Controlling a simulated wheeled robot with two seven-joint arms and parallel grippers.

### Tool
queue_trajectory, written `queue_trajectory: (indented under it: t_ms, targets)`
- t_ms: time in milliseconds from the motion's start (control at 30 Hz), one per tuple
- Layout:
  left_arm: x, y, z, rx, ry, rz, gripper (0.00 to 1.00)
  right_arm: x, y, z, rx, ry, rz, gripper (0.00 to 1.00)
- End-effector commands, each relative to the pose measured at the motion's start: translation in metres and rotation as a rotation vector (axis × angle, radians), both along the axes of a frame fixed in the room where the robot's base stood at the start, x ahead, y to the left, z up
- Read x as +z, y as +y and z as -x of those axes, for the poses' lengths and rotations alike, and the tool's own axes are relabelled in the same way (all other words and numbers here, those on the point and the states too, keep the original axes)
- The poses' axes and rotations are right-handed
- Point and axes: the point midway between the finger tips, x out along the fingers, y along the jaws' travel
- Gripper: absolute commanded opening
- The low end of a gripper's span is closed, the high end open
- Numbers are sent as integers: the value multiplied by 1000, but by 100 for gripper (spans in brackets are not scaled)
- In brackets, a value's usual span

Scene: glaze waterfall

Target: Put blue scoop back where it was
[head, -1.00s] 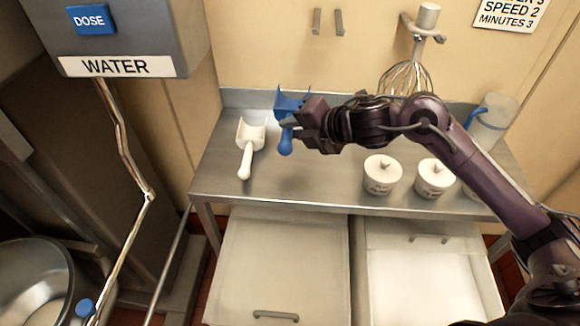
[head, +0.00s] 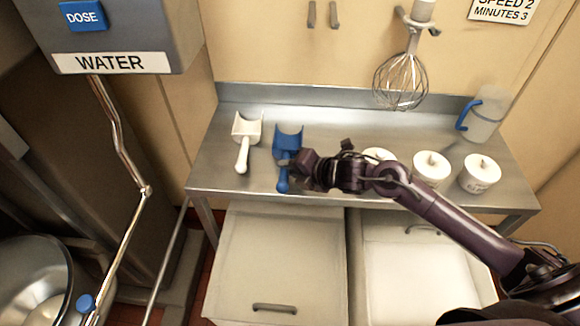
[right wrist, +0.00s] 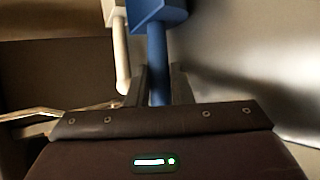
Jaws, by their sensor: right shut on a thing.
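The blue scoop (head: 288,139) is over the steel table, just right of the white scoop (head: 245,137), with its handle toward the front edge. My right gripper (head: 285,164) is shut on its handle. In the right wrist view the blue scoop's handle (right wrist: 157,65) stands between my two fingers (right wrist: 158,85), and the white scoop (right wrist: 119,55) shows beside it on the left. Whether the blue scoop touches the tabletop is hard to tell. My left gripper is not in view.
The steel table (head: 225,165) also holds lidded white tubs (head: 432,168) and a jug with a blue handle (head: 487,115) at right. A whisk (head: 400,80) hangs above. Pale bins (head: 275,260) stand below. The water dispenser (head: 110,40) and a metal bowl (head: 35,280) are at left.

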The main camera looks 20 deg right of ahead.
Motion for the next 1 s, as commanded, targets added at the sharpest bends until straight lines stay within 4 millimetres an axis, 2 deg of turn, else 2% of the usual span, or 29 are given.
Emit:
queue_trajectory:
  t_ms: [167, 200, 367, 633, 733, 1000]
  targets:
    - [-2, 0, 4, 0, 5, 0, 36, -1, 0, 0, 0, -1, -1, 0]
    - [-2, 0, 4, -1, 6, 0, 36, -2, 0, 0, 1, 0, 0, 21]
    - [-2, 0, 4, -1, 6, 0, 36, -1, 0, 0, 0, 1, -1, 42]
    - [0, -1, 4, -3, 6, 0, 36, 2, 0, 0, 0, 0, -1, 42]
    - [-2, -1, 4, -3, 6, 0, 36, 3, -4, 6, 0, 1, 1, 42]
    - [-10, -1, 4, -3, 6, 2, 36, 28, -29, 44, 3, 2, 8, 42]
